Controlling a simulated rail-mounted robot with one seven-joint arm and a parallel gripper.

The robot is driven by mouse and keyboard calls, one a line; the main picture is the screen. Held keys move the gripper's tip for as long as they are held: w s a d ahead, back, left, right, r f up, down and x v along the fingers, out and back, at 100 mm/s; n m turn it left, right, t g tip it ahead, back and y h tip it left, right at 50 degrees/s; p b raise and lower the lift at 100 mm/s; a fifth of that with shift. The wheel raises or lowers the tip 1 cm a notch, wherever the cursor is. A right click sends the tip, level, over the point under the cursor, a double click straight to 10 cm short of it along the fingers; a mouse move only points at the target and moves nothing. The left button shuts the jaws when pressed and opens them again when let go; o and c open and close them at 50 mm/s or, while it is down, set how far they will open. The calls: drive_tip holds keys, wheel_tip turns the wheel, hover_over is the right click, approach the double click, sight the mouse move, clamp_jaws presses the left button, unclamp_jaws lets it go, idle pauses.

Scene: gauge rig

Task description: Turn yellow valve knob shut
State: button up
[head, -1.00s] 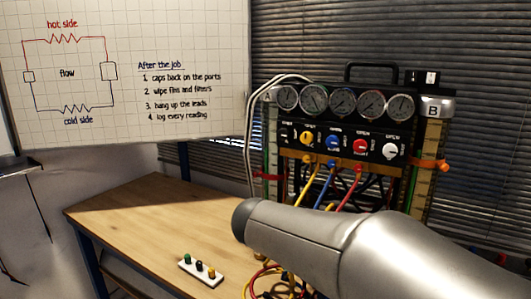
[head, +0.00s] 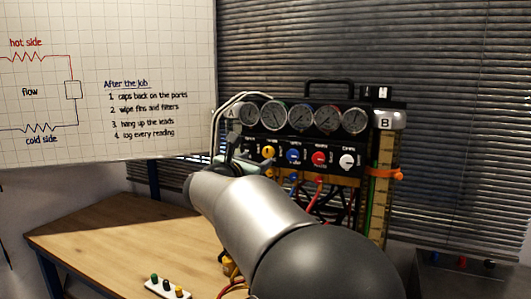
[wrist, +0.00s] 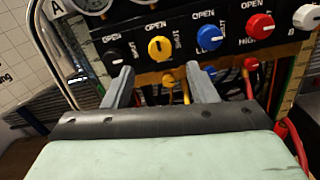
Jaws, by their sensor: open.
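The yellow valve knob (wrist: 160,48) is on the black panel in the wrist view, with OPEN printed above it and SHUT at its right. A pale mark shows on its face; its exact direction is hard to tell. It also shows in the head view (head: 268,151). My gripper (wrist: 158,70) is open and empty. Its two grey fingers point at the panel, one on each side of the knob's line, with their tips just below the knob in the picture. No contact with the knob is visible. In the head view, my arm hides part of the gripper.
A black knob (wrist: 112,56) is left of the yellow one; blue (wrist: 210,36), red (wrist: 260,25) and white (wrist: 306,16) knobs are to the right. Hoses (wrist: 248,85) hang below the panel. Gauges (head: 300,117) sit above. The wooden table (head: 110,235) has clear room at left.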

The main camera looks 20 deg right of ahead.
sight(267, 153)
drive_tip(key=p+x, duration=0.1)
drive_tip(key=x, duration=0.6)
drive_tip(key=shift+w+d, duration=0.25)
drive_tip(key=c, duration=1)
